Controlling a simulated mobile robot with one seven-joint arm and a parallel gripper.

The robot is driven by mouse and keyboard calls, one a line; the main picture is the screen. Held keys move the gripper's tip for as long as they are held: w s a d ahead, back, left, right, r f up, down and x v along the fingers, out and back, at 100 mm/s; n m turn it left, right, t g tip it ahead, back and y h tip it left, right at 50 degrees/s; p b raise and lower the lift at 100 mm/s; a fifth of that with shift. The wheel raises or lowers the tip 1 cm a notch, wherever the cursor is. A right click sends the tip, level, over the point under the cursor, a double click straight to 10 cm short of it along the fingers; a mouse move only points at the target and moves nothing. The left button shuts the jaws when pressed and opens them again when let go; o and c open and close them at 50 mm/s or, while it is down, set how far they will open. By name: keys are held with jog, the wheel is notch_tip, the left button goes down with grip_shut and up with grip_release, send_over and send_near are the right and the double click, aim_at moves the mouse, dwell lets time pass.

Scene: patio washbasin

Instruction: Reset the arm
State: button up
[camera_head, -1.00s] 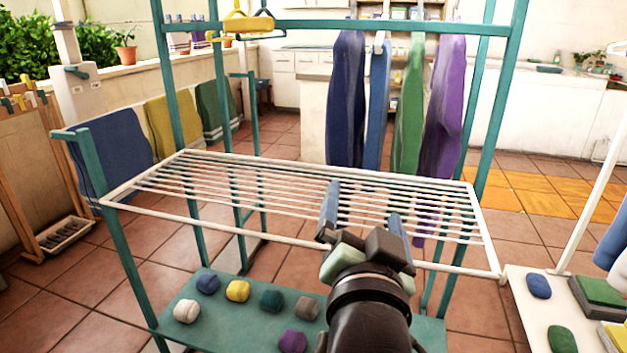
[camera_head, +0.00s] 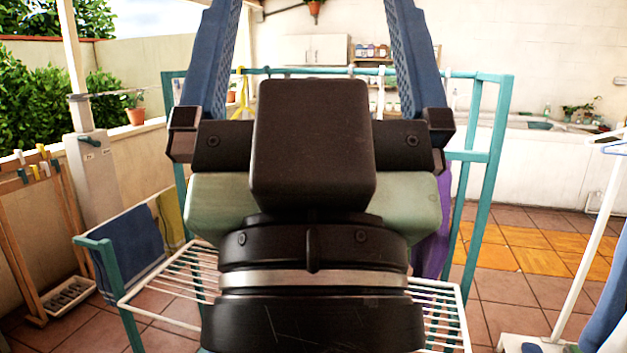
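My gripper (camera_head: 312,50) fills the middle of the head view, raised close to the camera and pointing up. Its two blue fingers stand wide apart with nothing between them, and their tips run to or past the top edge. The hanging clothes are mostly hidden too; a strip of the purple garment (camera_head: 436,235) shows at the right of my gripper.
A blue towel (camera_head: 127,250) and a yellow towel (camera_head: 170,217) hang at the left. A wooden rack (camera_head: 20,235) stands at the far left. A white stand (camera_head: 585,240) with blue cloth (camera_head: 606,305) is at the right. Tiled floor (camera_head: 520,220) is clear behind it.

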notch_tip(320, 180, up, 14)
jog(key=p, duration=1.2)
jog(key=shift+r, duration=0.2)
